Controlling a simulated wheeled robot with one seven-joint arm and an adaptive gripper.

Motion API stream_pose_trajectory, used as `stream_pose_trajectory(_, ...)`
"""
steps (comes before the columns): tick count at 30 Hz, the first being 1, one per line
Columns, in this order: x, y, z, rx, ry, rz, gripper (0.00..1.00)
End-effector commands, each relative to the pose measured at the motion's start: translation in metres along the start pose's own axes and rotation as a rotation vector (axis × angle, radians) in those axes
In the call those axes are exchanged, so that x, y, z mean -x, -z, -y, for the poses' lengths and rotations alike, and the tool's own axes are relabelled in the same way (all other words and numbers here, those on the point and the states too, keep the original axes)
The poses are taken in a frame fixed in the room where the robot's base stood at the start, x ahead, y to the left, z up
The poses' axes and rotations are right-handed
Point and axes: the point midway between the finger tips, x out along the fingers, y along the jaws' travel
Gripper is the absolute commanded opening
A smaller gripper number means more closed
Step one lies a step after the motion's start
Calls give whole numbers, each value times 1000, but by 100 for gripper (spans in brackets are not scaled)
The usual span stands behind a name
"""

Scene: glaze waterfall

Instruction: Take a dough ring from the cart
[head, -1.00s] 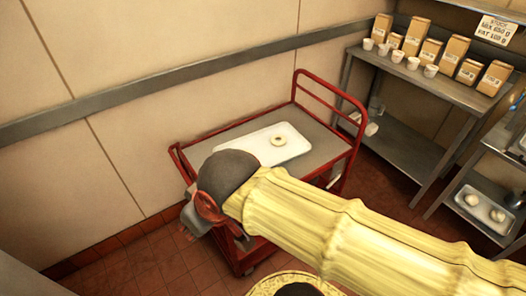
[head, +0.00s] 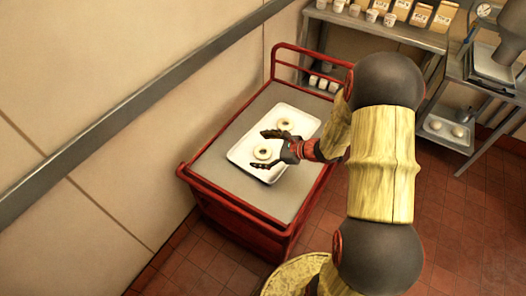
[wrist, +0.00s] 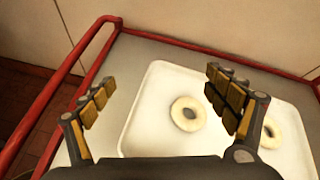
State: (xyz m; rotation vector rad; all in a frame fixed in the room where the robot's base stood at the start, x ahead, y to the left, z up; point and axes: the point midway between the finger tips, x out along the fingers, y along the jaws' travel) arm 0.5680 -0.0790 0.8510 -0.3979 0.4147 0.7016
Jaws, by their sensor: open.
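Two pale dough rings lie on a white tray (head: 238,156) on top of the red cart (head: 225,195). In the head view one dough ring (head: 285,123) is farther back and the other dough ring (head: 262,152) is nearer. My gripper (head: 268,148) is open and empty above the tray, its fingers over the rings. In the wrist view one dough ring (wrist: 188,114) shows between the open fingers, nearer the right one. The other ring (wrist: 213,92) is partly hidden behind the right finger.
The cart's red rail (wrist: 62,92) rises at the left in the wrist view. A wall lies along the cart's left side. A metal shelf (head: 375,27) with cups and bags stands behind, and small cups (head: 323,82) sit beyond the cart's far rail.

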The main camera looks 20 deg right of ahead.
Motion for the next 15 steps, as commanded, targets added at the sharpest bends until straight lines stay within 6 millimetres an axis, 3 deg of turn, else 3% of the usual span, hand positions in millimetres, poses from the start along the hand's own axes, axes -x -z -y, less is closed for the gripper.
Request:
stream_pose_trajectory(1,-2,30,10,-103,55,-5,90)
stream_pose_trajectory(6,-2,92,32,-315,192,-14,90)
stream_pose_trajectory(10,-5,110,38,-371,232,-17,90)
stream_pose_trajectory(15,-22,113,43,-374,236,-18,90)
